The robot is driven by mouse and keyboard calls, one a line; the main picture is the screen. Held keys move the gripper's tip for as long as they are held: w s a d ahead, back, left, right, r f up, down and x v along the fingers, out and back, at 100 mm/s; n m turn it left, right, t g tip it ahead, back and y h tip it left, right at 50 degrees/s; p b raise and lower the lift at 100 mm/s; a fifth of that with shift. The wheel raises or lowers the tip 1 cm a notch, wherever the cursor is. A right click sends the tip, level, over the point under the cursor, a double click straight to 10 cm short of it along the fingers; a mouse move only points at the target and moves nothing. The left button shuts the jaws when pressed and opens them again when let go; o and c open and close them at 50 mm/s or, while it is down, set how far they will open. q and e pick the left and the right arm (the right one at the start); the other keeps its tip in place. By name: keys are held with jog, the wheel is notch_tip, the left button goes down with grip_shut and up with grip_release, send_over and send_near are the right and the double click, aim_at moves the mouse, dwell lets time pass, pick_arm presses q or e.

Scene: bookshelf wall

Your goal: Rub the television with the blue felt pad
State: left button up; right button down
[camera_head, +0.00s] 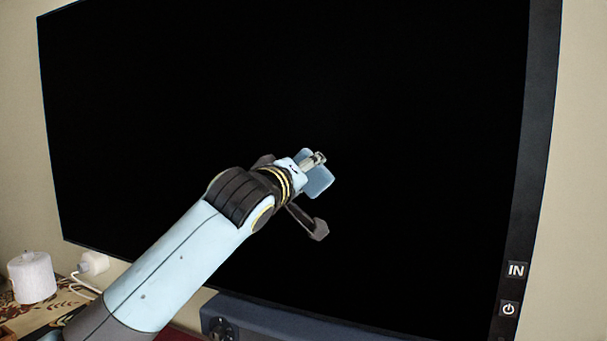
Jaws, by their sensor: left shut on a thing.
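The television (430,130) fills most of the head view, with a black screen and a dark frame on its right side. My left arm reaches up from the lower left in front of it. My left gripper (312,163) is shut on the blue felt pad (320,181), a small light blue square in front of the middle of the screen. The gripper covers part of the pad. I cannot tell whether the pad touches the screen. My right gripper is not in view.
A white roll (33,278) stands on a surface at the lower left, beside a white plug-like item (94,263) with a cable. A dark blue bar-like object (290,322) lies below the television. Beige wall shows at both sides.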

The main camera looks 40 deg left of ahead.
aim_at(324, 174)
pick_arm(q)
jog(key=shift+x, duration=1.15)
dwell(0.4)
jog(key=shift+d, duration=0.1)
jog(key=shift+w+d, duration=0.2)
jog(key=shift+d, duration=0.75)
jog(key=shift+w+d, duration=0.25)
jog(key=shift+d, duration=0.65)
jog(key=shift+a, duration=0.1)
jog(key=shift+s+a+r, duration=0.1)
jog(key=shift+s+a, duration=0.1)
jog(key=shift+a, duration=0.7)
jog(key=shift+s+a, duration=0.2)
jog(key=shift+a, duration=0.75)
jog(key=shift+s, duration=0.55)
jog(key=shift+p+v, duration=0.35)
jog(key=shift+v, duration=2)
